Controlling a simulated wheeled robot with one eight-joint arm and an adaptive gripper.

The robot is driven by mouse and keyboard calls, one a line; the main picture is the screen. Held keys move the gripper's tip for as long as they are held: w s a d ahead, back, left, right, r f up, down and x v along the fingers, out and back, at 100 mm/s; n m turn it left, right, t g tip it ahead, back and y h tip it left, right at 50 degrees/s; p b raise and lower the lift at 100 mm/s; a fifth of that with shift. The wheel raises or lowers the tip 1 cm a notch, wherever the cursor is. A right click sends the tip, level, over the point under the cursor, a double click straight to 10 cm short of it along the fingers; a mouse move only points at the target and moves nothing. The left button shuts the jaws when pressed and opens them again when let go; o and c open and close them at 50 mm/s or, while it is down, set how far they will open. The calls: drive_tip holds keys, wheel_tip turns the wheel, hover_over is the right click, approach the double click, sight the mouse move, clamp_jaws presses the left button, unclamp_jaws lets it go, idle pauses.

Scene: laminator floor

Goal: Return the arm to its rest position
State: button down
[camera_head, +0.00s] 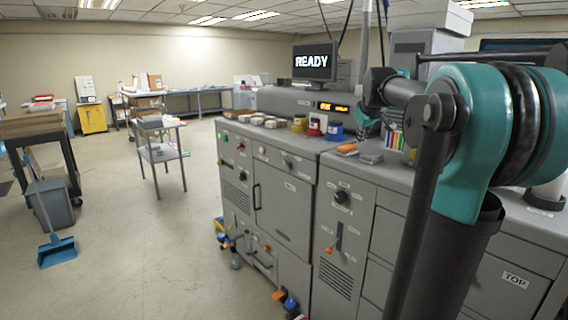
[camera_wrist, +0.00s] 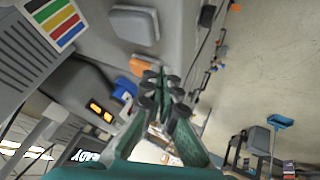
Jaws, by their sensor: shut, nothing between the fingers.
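My gripper (camera_wrist: 163,88) shows in the wrist view, with teal fingers and dark tips brought together and nothing between them. It is above the grey laminator's top (camera_head: 305,136), apart from the items there as far as I can tell. My teal and black arm fills the right side of the head view, folded beside the machine. An orange block (camera_wrist: 140,67), a grey block (camera_wrist: 135,25) and a blue container (camera_wrist: 125,88) lie beyond the fingertips in the wrist view. Whether the fingertips show in the head view is unclear.
A monitor reading READY (camera_head: 314,61) stands on the machine. Red (camera_head: 316,125) and yellow (camera_head: 299,124) containers sit on its top. A small grey cart (camera_head: 160,150), a bin (camera_head: 50,204) and a blue dustpan (camera_head: 57,252) stand left.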

drive_tip(key=s+a+f+m+g, duration=0.1)
drive_tip(key=s+a+f, duration=0.1)
drive_tip(key=s+f, duration=0.9)
drive_tip(key=s+a+f+m+g, duration=0.1)
drive_tip(key=s+a+f+m, duration=0.1)
drive_tip(key=s+f, duration=1)
drive_tip(key=s+a+f+m+g, duration=0.1)
drive_tip(key=s+a+f, duration=0.3)
drive_tip(key=s+f, duration=0.8)
wheel_tip(320, 180, down, 2)
drive_tip(key=shift+s+m+g+y, duration=0.15)
drive_tip(key=shift+m+g+y, duration=0.25)
drive_tip(key=shift+m, duration=0.3)
